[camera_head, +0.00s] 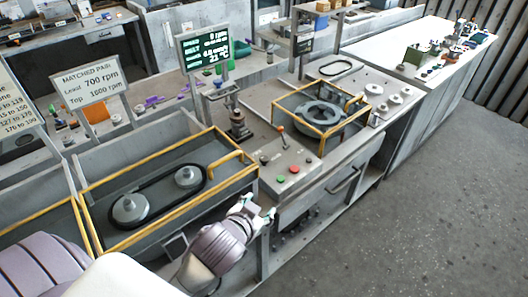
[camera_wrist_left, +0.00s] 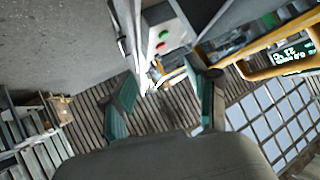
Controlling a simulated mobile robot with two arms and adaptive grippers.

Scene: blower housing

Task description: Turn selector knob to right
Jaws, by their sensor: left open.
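The grey control panel (camera_head: 272,174) stands right of the belt bay. It carries a small dark knob (camera_head: 264,160), which looks like the selector knob; its pointing direction is too small to read. A red button (camera_head: 294,169) and a green button (camera_head: 280,179) sit near its front edge. My left gripper (camera_head: 257,210) is open and empty, in front of and below the panel, apart from the knob. In the left wrist view, its two green-padded fingers (camera_wrist_left: 165,98) are spread, with the red button (camera_wrist_left: 160,44) and green button (camera_wrist_left: 164,33) beyond them. My right gripper is not in view.
A lever (camera_head: 281,130) rises at the panel's back. Yellow rails (camera_head: 222,160) edge the belt bay, and a yellow guard (camera_head: 330,131) surrounds the round housing (camera_head: 320,114). A lit display (camera_head: 204,48) stands behind. The floor (camera_head: 420,210) at right is clear.

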